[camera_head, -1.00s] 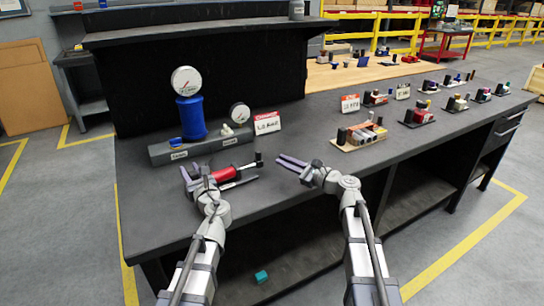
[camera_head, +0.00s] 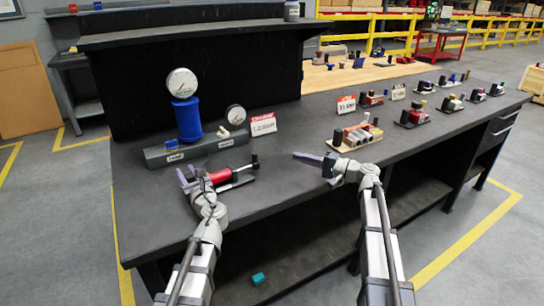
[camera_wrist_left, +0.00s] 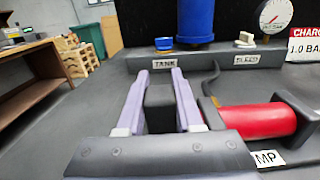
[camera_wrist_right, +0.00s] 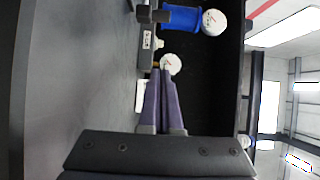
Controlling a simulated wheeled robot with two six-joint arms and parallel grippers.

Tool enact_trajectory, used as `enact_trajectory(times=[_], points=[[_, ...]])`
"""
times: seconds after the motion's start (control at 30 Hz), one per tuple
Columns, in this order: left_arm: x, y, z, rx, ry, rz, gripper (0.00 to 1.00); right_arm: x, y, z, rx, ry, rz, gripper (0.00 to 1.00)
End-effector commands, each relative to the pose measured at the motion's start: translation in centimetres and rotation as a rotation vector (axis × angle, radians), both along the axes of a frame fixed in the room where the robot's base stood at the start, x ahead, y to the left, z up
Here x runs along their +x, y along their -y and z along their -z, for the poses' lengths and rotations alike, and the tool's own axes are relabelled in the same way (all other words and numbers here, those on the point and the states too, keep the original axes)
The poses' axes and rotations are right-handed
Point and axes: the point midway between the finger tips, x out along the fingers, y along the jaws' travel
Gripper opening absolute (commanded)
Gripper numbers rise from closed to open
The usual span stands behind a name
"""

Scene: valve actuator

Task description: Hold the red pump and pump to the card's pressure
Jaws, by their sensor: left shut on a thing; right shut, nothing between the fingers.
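The red pump (camera_head: 222,175) lies on the bench in front of the manifold block; it also shows in the left wrist view (camera_wrist_left: 258,122). My left gripper (camera_head: 187,178) is at its left end, its purple fingers closed on a dark upright block (camera_wrist_left: 160,108) beside the red barrel. The pump's black handle (camera_head: 255,161) is at its right end, with no gripper on it. My right gripper (camera_head: 312,158) is shut and empty, well right of the handle. The card (camera_head: 263,124) reads about 1.0 BAR. A large gauge (camera_head: 182,83) tops the blue tank (camera_head: 188,119); a smaller gauge (camera_head: 236,115) stands right. Needle readings are unclear.
The manifold block (camera_head: 200,149) carries TANK and BLEED labels, a blue valve knob (camera_wrist_left: 164,43) and a pale bleed knob (camera_wrist_left: 245,38). Several part kits, including a wooden tray (camera_head: 345,147), stand to the right. The bench between handle and right gripper is clear.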

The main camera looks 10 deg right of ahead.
Motion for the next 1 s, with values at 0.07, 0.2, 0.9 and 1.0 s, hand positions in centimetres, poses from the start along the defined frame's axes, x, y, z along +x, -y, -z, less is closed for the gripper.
enact_trajectory(times=[0.07,0.2,0.9,1.0], points=[[0.0,0.0,0.0,0.0,0.0,0.001,0.0,0.4,-0.5,0.0,0.001,-0.001,-0.002,0.0],[0.0,0.0,0.0,0.0,0.0,0.001,0.0,1.5,-2.3,0.0,0.001,-0.002,-0.003,0.0],[0.0,0.0,0.0,0.0,0.0,0.001,0.0,2.9,-11.0,0.0,0.002,-0.002,0.001,0.0],[0.0,0.0,0.0,0.0,0.0,0.001,0.0,2.7,-11.2,0.0,0.002,-0.002,0.001,0.0]])
